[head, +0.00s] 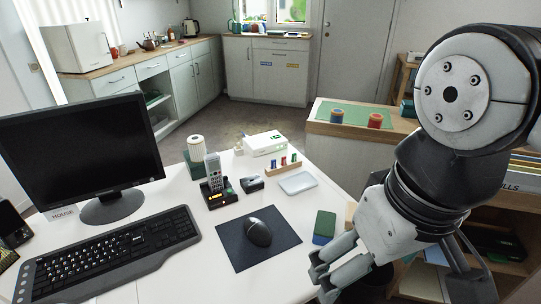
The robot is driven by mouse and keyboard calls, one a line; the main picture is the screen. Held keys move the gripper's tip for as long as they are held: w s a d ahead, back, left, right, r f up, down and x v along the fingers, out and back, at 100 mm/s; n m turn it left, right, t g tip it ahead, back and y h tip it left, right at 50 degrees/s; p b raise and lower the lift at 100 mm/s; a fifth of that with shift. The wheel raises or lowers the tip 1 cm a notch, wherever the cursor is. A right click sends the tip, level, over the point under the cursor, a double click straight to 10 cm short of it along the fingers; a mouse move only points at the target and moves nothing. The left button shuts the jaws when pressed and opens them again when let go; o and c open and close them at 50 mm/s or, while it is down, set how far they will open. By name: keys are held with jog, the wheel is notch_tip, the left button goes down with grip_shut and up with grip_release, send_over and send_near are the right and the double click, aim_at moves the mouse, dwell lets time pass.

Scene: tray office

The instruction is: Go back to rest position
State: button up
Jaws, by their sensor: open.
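My gripper (328,270) is in the lower right of the head view, at the right edge of the white desk (190,270). It points to the left and down, with its fingers apart and nothing visible between them. A green and blue block (324,227) lies on the desk just beyond the fingers, apart from them as far as I can see. My arm is bent and fills the right side of the view.
A mouse (258,232) on a dark mat (230,250), a keyboard (110,255) and a monitor (80,150) stand on the desk. Behind are a cordless phone (212,170), a small tray (298,183) and a white box (265,143). A side cabinet holds a green mat (352,112) with two spools.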

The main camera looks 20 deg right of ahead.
notch_tip(320, 180, up, 13)
jog(key=t+p, duration=0.2)
jog(key=p, duration=0.9)
jog(key=shift+d+f, duration=0.15)
jog(key=shift+d, duration=0.05)
